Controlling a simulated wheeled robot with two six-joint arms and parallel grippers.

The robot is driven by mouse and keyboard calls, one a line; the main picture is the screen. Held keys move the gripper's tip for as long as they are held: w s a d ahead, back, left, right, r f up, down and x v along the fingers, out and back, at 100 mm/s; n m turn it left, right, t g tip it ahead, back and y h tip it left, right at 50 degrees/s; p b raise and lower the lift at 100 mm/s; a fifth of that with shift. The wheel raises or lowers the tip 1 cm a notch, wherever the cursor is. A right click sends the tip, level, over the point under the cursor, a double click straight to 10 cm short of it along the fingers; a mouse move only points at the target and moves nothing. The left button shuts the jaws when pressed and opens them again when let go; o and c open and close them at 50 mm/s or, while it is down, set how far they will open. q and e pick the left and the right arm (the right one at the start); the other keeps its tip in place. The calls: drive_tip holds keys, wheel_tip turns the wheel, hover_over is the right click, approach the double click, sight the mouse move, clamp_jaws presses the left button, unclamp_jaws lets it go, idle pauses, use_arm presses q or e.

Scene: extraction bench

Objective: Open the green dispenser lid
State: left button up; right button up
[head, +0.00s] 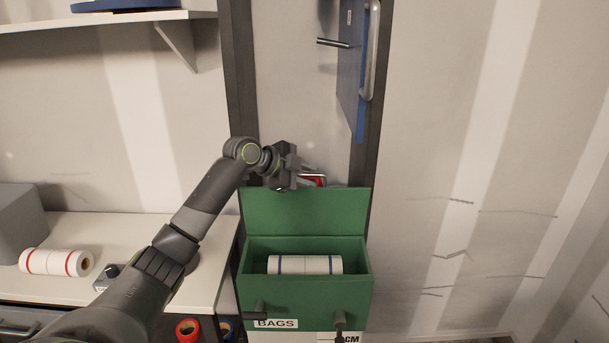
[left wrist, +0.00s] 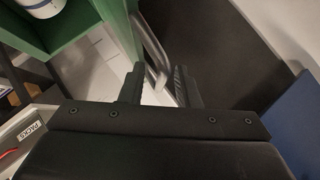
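The green dispenser (head: 255,285) stands in the lower middle of the head view, and part of it shows in the left wrist view (left wrist: 75,25). Its green lid (head: 305,212) stands raised at the back, and the box is open at the top. A white roll with dark bands (head: 305,265) lies inside. My left gripper (head: 312,176) is at the lid's upper edge. In the left wrist view its two fingers (left wrist: 158,88) are apart, with a pale bent bar (left wrist: 155,60) showing beside and between them. Contact cannot be told. My right gripper is not in view.
A blue door panel with a grey handle (head: 371,50) stands above and behind the dispenser. A white counter (head: 130,235) at left holds a red-banded roll (head: 55,262) and a grey box (head: 18,225). A shelf (head: 110,20) hangs above. Wall fills the right side.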

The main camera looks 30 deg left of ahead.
use_arm(q)
drive_tip(key=shift+s+r, duration=0.1)
drive_tip(key=b+v, duration=0.6)
drive_tip(key=v, duration=1.1)
drive_tip(key=shift+b, duration=0.3)
